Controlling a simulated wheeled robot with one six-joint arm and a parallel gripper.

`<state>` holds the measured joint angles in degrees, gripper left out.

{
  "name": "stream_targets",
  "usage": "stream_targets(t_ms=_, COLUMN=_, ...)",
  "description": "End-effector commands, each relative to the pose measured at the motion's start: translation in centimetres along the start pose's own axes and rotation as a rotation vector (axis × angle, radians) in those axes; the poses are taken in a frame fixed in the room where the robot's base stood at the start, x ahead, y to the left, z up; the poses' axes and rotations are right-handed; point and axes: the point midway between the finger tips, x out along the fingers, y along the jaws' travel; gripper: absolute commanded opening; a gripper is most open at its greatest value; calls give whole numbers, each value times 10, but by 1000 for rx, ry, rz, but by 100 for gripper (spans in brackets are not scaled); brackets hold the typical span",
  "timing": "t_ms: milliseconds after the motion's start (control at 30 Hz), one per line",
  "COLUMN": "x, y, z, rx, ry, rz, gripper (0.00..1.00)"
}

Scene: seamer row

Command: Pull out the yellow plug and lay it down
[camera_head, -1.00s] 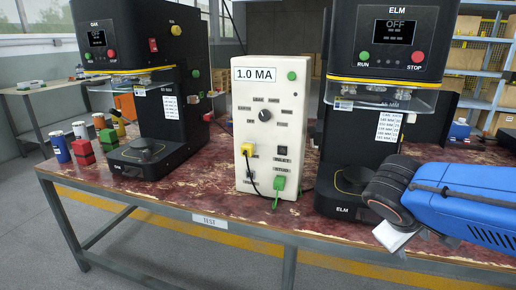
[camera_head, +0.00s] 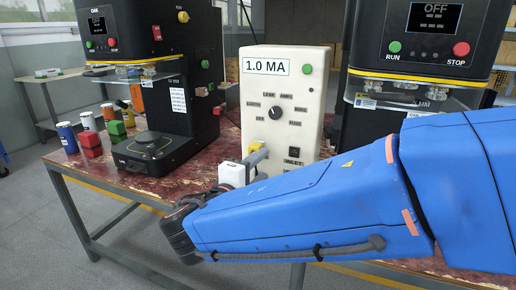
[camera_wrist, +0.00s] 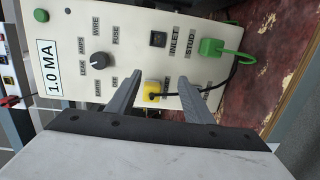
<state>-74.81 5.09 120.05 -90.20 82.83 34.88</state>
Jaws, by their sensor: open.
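The yellow plug (camera_head: 255,147) sits in the front face of the cream tester box (camera_head: 311,106), low on its left side. It also shows in the wrist view (camera_wrist: 152,90), with a black cable leading right from it. My gripper (camera_wrist: 161,78) is open, with its two grey fingers reaching toward the panel on either side of the yellow plug. The plug appears nearer the left finger, with a wider gap to the right one. Whether a finger touches it I cannot tell. In the head view my gripper (camera_head: 258,159) is partly hidden behind my blue arm.
A green plug (camera_wrist: 211,47) is in the same panel, right of the yellow one in the wrist view. Black seamer machines (camera_head: 150,80) flank the box. Cans and coloured blocks (camera_head: 90,141) stand at the table's left. Some red tabletop (camera_head: 195,172) is bare before the box.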

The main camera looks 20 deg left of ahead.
Motion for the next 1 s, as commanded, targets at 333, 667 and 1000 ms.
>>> stream_targets(t_ms=333, x=-32, y=3, z=-42, rx=-1, ry=85, rz=71, gripper=47)
stream_targets(t_ms=667, x=-29, y=3, z=-41, rx=-1, ry=82, rz=70, gripper=47)
stream_targets(t_ms=1000, x=3, y=5, z=-42, rx=-2, ry=79, rz=69, gripper=47)
